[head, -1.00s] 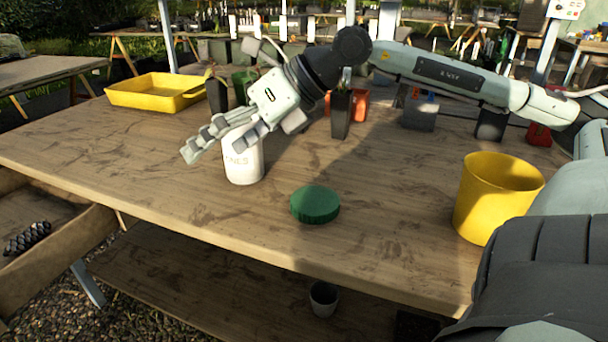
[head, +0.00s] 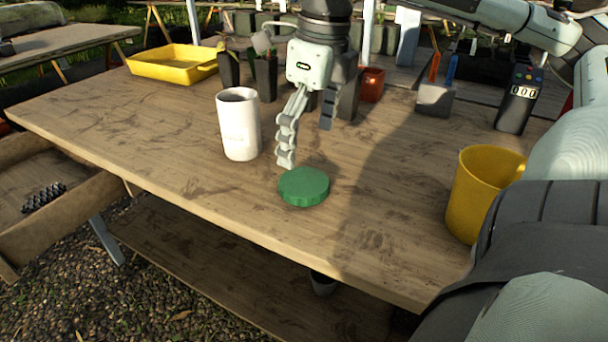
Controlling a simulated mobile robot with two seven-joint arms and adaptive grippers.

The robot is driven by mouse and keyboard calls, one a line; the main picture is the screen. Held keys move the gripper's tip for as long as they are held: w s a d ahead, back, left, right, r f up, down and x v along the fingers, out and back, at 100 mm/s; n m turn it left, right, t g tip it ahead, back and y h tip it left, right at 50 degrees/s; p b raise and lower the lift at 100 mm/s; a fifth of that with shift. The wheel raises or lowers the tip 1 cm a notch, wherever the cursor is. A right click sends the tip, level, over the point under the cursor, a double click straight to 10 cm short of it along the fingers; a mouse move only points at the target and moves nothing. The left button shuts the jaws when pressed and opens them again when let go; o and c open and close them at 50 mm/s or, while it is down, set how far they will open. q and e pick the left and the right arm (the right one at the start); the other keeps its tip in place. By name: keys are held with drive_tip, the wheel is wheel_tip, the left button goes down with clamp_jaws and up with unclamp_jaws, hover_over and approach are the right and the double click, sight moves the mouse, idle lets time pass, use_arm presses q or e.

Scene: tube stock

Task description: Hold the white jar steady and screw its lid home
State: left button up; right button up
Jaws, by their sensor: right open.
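The white jar (head: 240,130) stands upright on the wooden table, its top uncovered. The green lid (head: 304,187) lies flat on the table to the right of the jar and nearer the front edge. My right gripper (head: 306,143) points down, open and empty, just behind and above the lid, to the right of the jar. It appears apart from both. My left gripper is not in view.
A yellow tray (head: 172,66) stands at the back left. A yellow bucket (head: 480,195) stands at the right. The table's front left is clear.

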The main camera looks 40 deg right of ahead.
sight(304, 181)
drive_tip(key=shift+w+f, duration=0.1)
drive_tip(key=shift+f, duration=1.05)
drive_tip(key=shift+f, duration=0.1)
drive_tip(key=shift+f, duration=0.3)
drive_tip(key=f, duration=0.3)
drive_tip(key=shift+w+d+f, duration=0.15)
drive_tip(key=shift+w, duration=0.1)
drive_tip(key=shift+w+f, duration=0.1)
drive_tip(key=shift+f, duration=0.45)
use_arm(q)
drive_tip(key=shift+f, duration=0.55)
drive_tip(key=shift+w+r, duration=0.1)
use_arm(e)
drive_tip(key=c, duration=0.9)
